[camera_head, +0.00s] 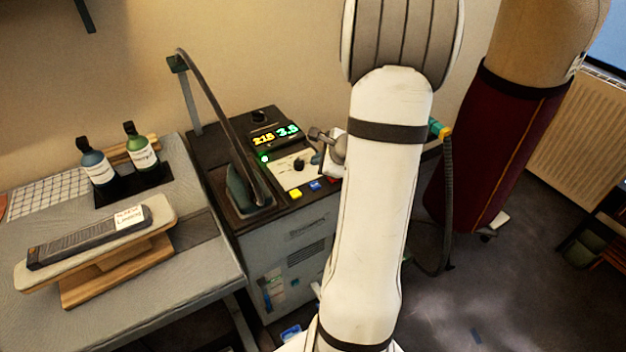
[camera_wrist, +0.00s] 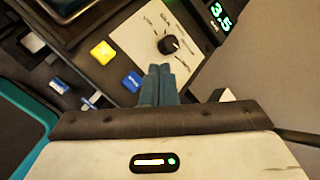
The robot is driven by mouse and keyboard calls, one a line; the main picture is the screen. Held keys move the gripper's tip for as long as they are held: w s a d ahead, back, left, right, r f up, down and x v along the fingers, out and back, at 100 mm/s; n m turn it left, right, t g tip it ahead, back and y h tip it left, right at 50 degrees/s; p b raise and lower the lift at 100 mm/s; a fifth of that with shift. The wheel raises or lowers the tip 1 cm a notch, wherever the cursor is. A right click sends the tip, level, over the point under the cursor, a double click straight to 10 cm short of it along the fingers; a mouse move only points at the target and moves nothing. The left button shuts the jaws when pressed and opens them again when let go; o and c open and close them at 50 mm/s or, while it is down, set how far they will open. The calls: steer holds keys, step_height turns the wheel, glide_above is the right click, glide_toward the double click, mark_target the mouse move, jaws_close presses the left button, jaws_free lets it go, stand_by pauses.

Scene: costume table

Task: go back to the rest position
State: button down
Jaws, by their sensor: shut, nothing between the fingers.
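My gripper (camera_wrist: 158,83) shows in the wrist view with its two blue-grey fingers together and nothing between them. Its fingertips are over the control panel of the steam station (camera_head: 290,240), near a black knob (camera_wrist: 173,44) on a pale plate. A yellow button (camera_wrist: 103,52) and a blue button (camera_wrist: 133,82) lie to the left of the fingers. I cannot tell whether the fingertips touch the panel. In the head view my white arm (camera_head: 370,200) crosses the middle and hides part of the station's right side and most of the gripper.
An iron (camera_head: 245,188) stands on the station, its hose arching up to a stand. The ironing table (camera_head: 190,280) at left bears two bottles on a black tray and a small padded board (camera_head: 150,255). A dress form (camera_head: 500,130) stands at right. Open floor shows at lower right.

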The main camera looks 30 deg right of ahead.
steer(key=shift+a+r, duration=0.1)
steer(key=shift+r, duration=0.1)
stand_by(0.4)
steer(key=s+a+r+n+g+y, duration=0.2)
steer(key=a+r+n, duration=0.2)
steer(key=a+n, duration=0.45)
steer(key=s+a+r+n+g+y, duration=0.1)
steer(key=s+a+r+n+g, duration=0.3)
steer(key=a, duration=0.7)
steer(key=s+a+r+n+h, duration=0.2)
steer(key=s+n, duration=0.4)
steer(key=s+a+r+n+h, duration=0.2)
steer(key=s+n, duration=0.4)
steer(key=n, duration=0.1)
steer(key=shift+s+a+r, duration=0.15)
steer(key=shift+a+r, duration=0.15)
steer(key=shift+r, duration=0.05)
